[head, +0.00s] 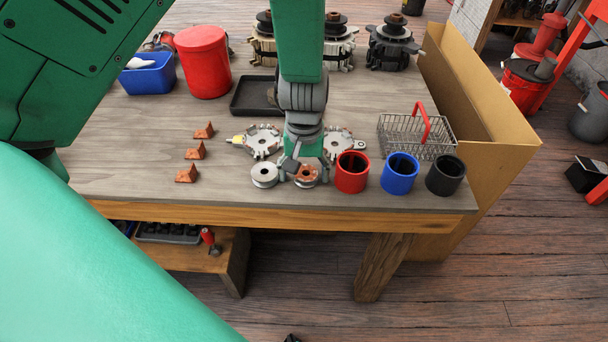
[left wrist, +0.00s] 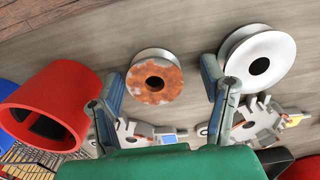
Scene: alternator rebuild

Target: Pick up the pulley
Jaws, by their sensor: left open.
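Two pulleys lie near the front edge of the table. One is clean and silver-white (head: 265,175); the other is rust-stained (head: 307,176). My left gripper (head: 304,170) points down over the rusty pulley, open, and partly covers it in the head view. In the left wrist view the rusty pulley (left wrist: 153,78) shows between the two fingertips of my left gripper (left wrist: 162,75), with gaps at both sides. The white pulley (left wrist: 258,62) lies outside the right-hand finger there. My right gripper is not in view.
Claw-shaped rotor halves (head: 261,141) lie behind the pulleys. Red (head: 352,174), blue (head: 399,175) and black (head: 445,176) cups stand close on the right, before a wire basket (head: 400,140). Rusty wedge blocks (head: 195,151) sit left. The table's front left is clear.

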